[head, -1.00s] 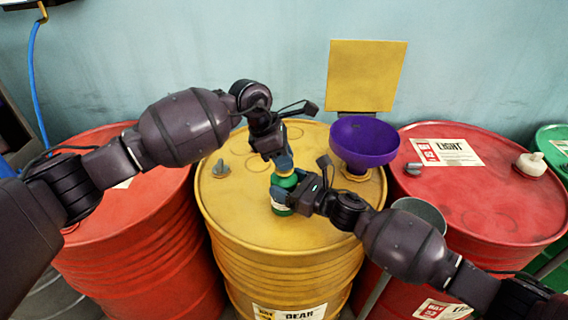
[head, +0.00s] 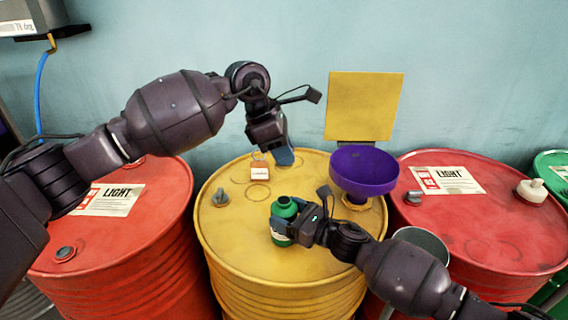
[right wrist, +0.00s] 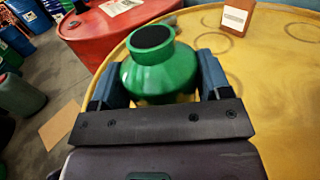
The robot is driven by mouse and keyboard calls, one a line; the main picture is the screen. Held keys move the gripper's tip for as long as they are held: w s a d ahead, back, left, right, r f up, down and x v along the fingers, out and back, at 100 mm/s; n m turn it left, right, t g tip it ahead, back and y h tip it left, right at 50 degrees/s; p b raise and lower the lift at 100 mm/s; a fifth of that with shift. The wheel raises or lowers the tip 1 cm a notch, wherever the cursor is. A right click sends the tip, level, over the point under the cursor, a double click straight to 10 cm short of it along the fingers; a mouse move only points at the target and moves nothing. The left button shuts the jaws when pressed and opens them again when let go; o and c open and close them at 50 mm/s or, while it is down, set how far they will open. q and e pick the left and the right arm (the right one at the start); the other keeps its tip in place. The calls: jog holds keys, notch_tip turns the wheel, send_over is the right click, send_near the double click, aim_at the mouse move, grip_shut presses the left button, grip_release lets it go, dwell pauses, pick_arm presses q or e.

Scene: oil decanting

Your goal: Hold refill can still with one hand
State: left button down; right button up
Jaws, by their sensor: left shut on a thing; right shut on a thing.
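The green refill can (head: 281,228) stands upright on the yellow drum (head: 232,240), its dark round mouth uncovered. My right gripper (head: 290,222) is shut around the can's body from the right. In the right wrist view the blue fingers flank the green can (right wrist: 163,68) on both sides. My left gripper (head: 273,154) is raised above the back of the drum, apart from the can.
A purple funnel (head: 364,168) stands at the drum's right rear. A small orange block with a white label (head: 260,171) is on the drum behind the can. Red drums (head: 485,215) stand on both sides. A yellow panel (head: 363,105) rises behind.

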pick_arm(q)
jog(key=shift+r, duration=0.15)
pick_arm(e)
jog(key=o, duration=1.2)
jog(key=shift+c, duration=0.2)
jog(key=shift+d, duration=0.1)
